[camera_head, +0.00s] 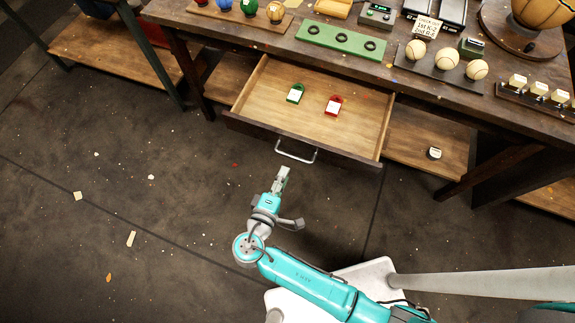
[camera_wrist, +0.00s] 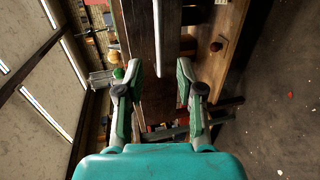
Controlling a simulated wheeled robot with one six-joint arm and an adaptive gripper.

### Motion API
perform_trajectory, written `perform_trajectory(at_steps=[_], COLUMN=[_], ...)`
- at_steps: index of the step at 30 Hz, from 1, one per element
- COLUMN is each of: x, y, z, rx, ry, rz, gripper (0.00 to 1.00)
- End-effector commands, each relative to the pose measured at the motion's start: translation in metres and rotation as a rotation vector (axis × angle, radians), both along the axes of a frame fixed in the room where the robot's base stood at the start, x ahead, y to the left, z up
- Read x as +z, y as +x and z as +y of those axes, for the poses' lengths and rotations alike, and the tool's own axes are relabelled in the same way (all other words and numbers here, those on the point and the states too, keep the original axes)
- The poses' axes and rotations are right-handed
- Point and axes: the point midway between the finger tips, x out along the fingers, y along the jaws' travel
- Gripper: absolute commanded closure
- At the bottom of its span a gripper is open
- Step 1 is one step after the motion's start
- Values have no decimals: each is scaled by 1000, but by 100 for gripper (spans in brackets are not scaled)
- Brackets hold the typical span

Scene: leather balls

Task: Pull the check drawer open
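The check drawer (camera_head: 347,97) stands pulled out from under the workbench, its wooden inside in view. Its metal handle (camera_head: 296,152) is on the dark front panel. A green tag (camera_head: 296,94) and a red tag (camera_head: 333,106) lie apart on the drawer floor. My gripper (camera_head: 284,172) is in front of the handle, slightly below it in the head view, with a small gap between. In the wrist view my gripper (camera_wrist: 160,80) has its fingers spread with nothing between the tips. A pale bar there, seemingly the handle (camera_wrist: 158,40), lies beyond them.
The workbench top (camera_head: 290,35) holds a green ring board (camera_head: 342,41), a tray of pale balls (camera_head: 447,58) and other items. A lower shelf (camera_head: 410,150) is at right. The floor (camera_head: 150,200) left of my arm is open, with small scraps.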

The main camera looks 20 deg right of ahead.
Motion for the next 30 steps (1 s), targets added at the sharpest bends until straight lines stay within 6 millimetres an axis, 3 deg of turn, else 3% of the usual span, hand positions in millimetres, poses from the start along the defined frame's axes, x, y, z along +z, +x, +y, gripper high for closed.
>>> perform_trajectory(at_steps=[10, 30], x=[6, 7], y=[-26, -28], z=[19, 19], rx=[2, 0], ry=[0, 1], rz=[0, 1], gripper=[63, 63])
